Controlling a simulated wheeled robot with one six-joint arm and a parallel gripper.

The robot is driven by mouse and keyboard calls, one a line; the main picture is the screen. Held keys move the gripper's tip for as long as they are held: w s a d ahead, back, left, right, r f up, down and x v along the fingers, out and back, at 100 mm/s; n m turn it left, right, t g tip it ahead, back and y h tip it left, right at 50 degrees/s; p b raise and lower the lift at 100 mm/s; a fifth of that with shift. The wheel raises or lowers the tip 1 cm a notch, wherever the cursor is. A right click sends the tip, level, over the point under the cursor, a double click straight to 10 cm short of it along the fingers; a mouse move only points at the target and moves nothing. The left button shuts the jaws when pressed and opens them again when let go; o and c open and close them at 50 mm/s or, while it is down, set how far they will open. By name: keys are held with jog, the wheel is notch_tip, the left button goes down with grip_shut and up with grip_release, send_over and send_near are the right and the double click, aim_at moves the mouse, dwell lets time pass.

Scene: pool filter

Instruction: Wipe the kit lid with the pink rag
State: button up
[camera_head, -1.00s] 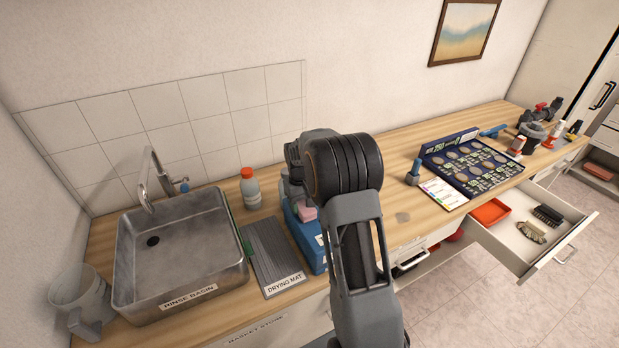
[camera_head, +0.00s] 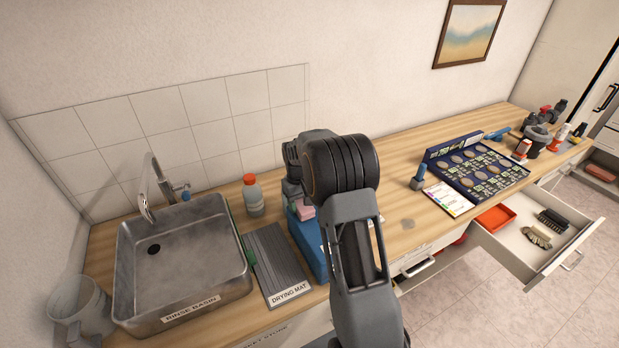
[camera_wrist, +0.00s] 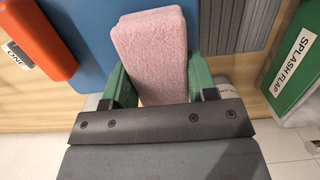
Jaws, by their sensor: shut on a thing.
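The pink rag (camera_wrist: 150,50) is a thick folded block of cloth between the two green fingers of my gripper (camera_wrist: 160,85) in the wrist view. The gripper is shut on it. The rag (camera_head: 306,212) also shows in the head view, over the blue kit box (camera_head: 307,252). The kit's flat blue lid (camera_wrist: 95,25) lies behind and beside the rag in the wrist view. I cannot tell whether the rag touches it. My arm hides part of the kit in the head view.
A grey drying mat (camera_head: 272,262) and a steel rinse basin (camera_head: 190,300) are left of the kit. A bottle with an orange cap (camera_head: 252,195) stands behind.

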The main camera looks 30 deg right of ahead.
jog(key=r, duration=0.1)
jog(key=r+p, duration=0.1)
jog(key=r, duration=0.1)
jog(key=shift+s+r, duration=0.1)
jog(key=shift+s, duration=0.2)
jog(key=shift+w+r+p, duration=0.15)
jog(key=shift+r+p, duration=0.35)
jog(key=shift+r, duration=0.15)
jog(key=shift+r+p, duration=0.5)
jog(key=shift+r, duration=1.15)
